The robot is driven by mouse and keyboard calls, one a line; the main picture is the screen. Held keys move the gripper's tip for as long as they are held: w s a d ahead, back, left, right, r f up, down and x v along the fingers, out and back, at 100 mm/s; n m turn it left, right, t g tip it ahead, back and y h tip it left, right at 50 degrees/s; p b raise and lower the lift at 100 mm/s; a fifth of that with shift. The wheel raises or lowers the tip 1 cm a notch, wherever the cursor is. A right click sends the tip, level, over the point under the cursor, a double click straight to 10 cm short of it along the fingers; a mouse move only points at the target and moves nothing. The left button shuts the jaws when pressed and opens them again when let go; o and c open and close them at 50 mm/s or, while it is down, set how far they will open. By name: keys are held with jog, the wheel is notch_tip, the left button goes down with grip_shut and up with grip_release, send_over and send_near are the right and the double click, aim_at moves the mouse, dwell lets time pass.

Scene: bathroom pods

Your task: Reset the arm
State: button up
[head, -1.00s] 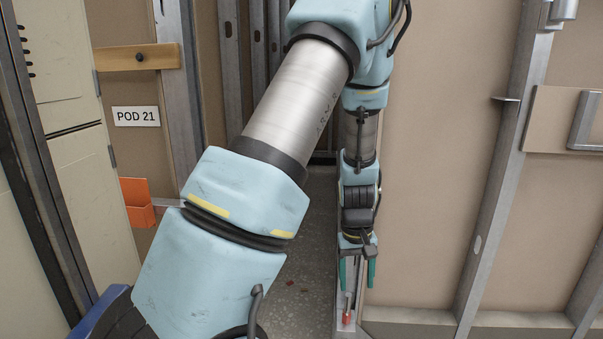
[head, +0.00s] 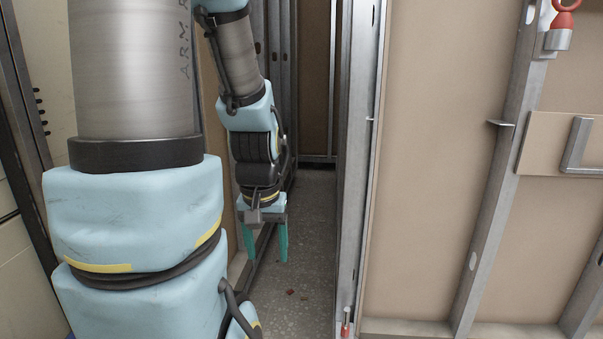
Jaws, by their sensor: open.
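My arm fills the left part of the head view, in light blue and bare metal. My gripper (head: 265,245) hangs down left of the middle, with two green fingers apart. I see nothing between the fingers. It is in front of the opening between the wall panels, above the grey speckled floor (head: 305,235).
A tan wall panel (head: 430,170) fills the right. A red and silver fitting (head: 563,25) is at the upper right. Small reddish bits (head: 291,293) lie on the floor.

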notch_tip(320, 180, up, 20)
jog(key=p, duration=1.8)
jog(key=shift+r+p, duration=0.15)
jog(key=shift+p, duration=0.15)
